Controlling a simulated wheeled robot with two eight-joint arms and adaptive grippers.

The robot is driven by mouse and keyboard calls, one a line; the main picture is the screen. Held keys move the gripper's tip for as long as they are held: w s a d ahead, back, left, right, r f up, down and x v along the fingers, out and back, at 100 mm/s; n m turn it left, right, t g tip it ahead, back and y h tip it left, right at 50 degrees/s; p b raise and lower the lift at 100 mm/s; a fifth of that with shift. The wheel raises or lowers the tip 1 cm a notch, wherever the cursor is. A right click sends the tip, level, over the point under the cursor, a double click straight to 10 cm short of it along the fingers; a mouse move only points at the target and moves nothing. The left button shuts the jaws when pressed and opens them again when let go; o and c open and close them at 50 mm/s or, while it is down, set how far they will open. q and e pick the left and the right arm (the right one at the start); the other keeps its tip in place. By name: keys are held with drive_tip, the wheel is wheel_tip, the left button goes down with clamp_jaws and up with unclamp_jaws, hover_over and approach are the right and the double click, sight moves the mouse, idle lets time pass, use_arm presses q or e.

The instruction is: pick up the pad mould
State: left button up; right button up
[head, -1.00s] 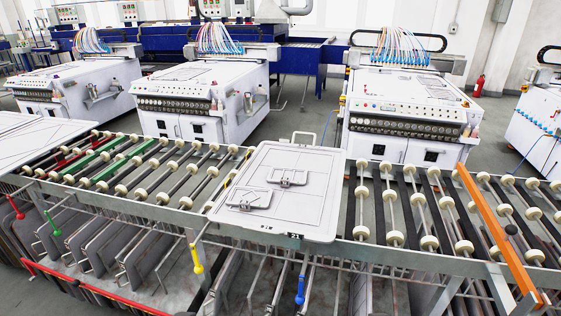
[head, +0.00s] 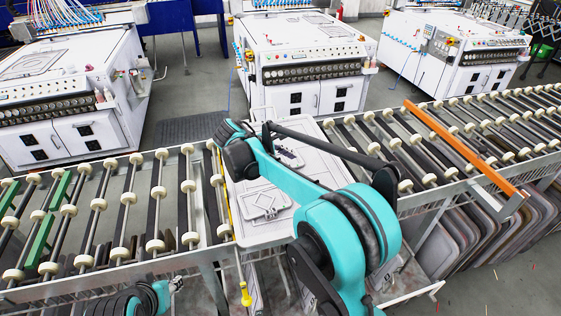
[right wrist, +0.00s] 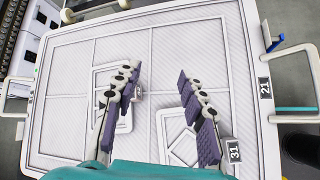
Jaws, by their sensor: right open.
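A large white plate (head: 240,225) lies on the roller table and carries two small handled moulds. The nearer mould (head: 262,203) has a diamond outline; the farther mould (head: 288,155) is partly behind my right arm. I cannot tell which piece is the pad mould. The right wrist view shows the plate (right wrist: 190,40) with label 21, the farther mould (right wrist: 123,122), and the nearer mould (right wrist: 181,149) with label 31. My right gripper (head: 240,160) is over the plate's left side; its fingers (right wrist: 157,80) are apart and empty above the moulds. My left gripper (head: 174,284) is at the bottom left, its jaws unclear.
Roller rails (head: 128,198) run left and right of the plate. An orange bar (head: 465,150) crosses the right rollers. White machines (head: 300,65) stand behind, across a floor gap. A yellow-handled lever (head: 245,295) hangs at the front. Boards are racked below right.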

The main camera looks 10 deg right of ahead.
drive_tip(key=w+a+f+n+h, duration=0.1)
drive_tip(key=w+f, duration=0.1)
drive_tip(key=w+a+f+n+h, duration=0.1)
drive_tip(key=w+a+f+h, duration=0.1)
drive_tip(key=w+a+f+n+g+h, duration=0.1)
drive_tip(key=w+a+f+n, duration=0.1)
drive_tip(key=w, duration=0.1)
drive_tip(key=shift+a+p, duration=0.15)
drive_tip(key=shift+p, duration=0.2)
drive_tip(key=shift+w+a+f+h, duration=0.15)
drive_tip(key=shift+f+h, duration=0.15)
drive_tip(key=shift+w+d+f+n+b, duration=0.1)
drive_tip(key=shift+d+f+n+b, duration=0.15)
drive_tip(key=shift+d, duration=0.3)
drive_tip(key=shift+d+f+n+b, duration=0.15)
drive_tip(key=shift+d+f, duration=0.2)
drive_tip(key=shift+d, duration=0.2)
drive_tip(key=b+x, duration=0.2)
drive_tip(key=x, duration=0.3)
drive_tip(key=shift+w+d, duration=0.1)
drive_tip(key=shift+d, duration=0.1)
drive_tip(key=shift+r, duration=0.1)
drive_tip(key=shift+c, duration=0.6)
clamp_jaws()
